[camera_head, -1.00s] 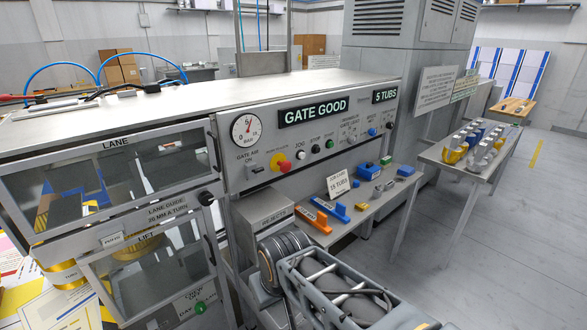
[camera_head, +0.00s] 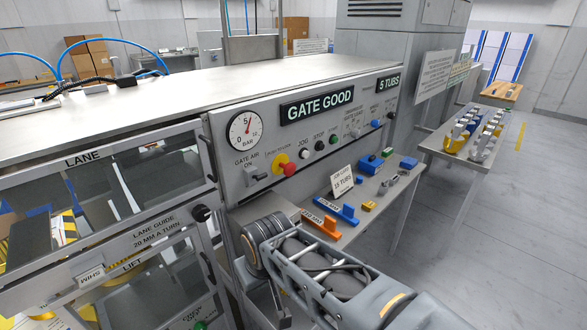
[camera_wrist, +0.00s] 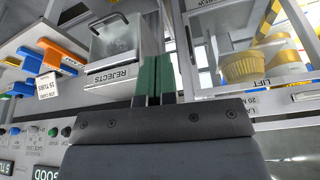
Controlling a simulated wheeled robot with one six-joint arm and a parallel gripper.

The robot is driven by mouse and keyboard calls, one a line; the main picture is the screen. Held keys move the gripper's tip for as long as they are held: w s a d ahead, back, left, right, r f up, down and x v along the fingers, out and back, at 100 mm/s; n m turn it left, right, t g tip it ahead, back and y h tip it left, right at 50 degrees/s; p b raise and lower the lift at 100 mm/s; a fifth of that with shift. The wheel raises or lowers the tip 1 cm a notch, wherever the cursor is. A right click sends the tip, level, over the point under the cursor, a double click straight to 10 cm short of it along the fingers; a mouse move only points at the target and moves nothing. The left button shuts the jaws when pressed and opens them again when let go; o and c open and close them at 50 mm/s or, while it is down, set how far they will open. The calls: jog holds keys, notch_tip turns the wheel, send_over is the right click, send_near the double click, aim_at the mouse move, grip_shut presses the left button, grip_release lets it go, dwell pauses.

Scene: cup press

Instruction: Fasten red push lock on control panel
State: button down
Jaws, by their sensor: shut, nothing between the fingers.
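The red push lock (camera_head: 288,169) is a red mushroom button on a yellow surround. It sits on the grey control panel (camera_head: 232,185) in the head view, below the gauge and left of the white JOG button. My gripper (camera_wrist: 155,60) shows in the wrist view as two green fingers side by side, shut and empty. The fingers point toward the REJECTS bin (camera_wrist: 130,73) and away from the panel's buttons. The push lock is not visible in the wrist view. In the head view my arm is low, below the panel, and its fingertips are hidden.
A gate air switch (camera_head: 257,174) is left of the push lock. Below the panel, a shelf holds an orange block (camera_head: 322,224), a blue block (camera_head: 337,211) and a job card (camera_head: 342,181). A lane guide knob (camera_head: 201,213) sticks out at left.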

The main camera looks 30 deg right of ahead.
jog(key=w+d+r+m+t+y+p, duration=0.1)
jog(key=w+d+r+m, duration=0.2)
jog(key=w+d+m, duration=0.25)
jog(key=w+d+r+m+t+y, duration=0.1)
jog(key=w+d+r+m, duration=0.3)
jog(key=w+d, duration=0.25)
jog(key=w+d+r+m+t, duration=0.1)
jog(key=d+r+m, duration=0.1)
jog(key=d, duration=0.6)
jog(key=w+d+r+m+t, duration=0.1)
jog(key=d+m, duration=0.3)
jog(key=d, duration=0.5)
jog(key=shift+r+t+p, duration=0.35)
jog(key=shift+t, duration=0.45)
jog(key=shift+m, duration=0.25)
jog(key=p, duration=0.2)
send_near(291, 173)
notch_tip(291, 173, down, 5)
jog(key=w, duration=0.3)
jog(key=shift+w+a+r+p, duration=0.2)
jog(key=shift+w+a+p, duration=0.25)
jog(key=shift+w, duration=0.45)
